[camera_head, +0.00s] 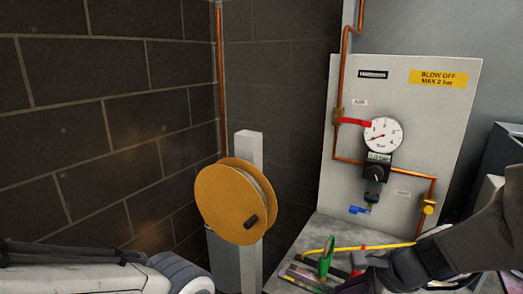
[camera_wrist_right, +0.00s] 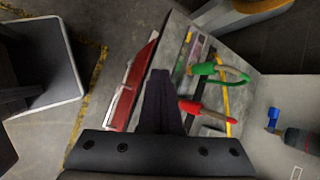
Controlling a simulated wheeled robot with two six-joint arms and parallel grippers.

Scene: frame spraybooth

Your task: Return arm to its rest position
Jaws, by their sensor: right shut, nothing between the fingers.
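My right gripper (camera_wrist_right: 160,85) is shut with nothing between its fingers. In the head view the dark right gripper (camera_head: 362,278) reaches in from the right, low over the bench top (camera_head: 312,240). In the wrist view its fingers point between a red-edged item (camera_wrist_right: 132,85) and two tools, one green (camera_wrist_right: 205,69) and one red-tipped (camera_wrist_right: 195,106). The green tool also shows in the head view (camera_head: 326,258), just left of the gripper. Part of my left arm shows at the lower left; its gripper is out of view.
A yellow hose (camera_head: 370,246) crosses the bench. A grey-topped unit (camera_wrist_right: 45,65) stands on the floor.

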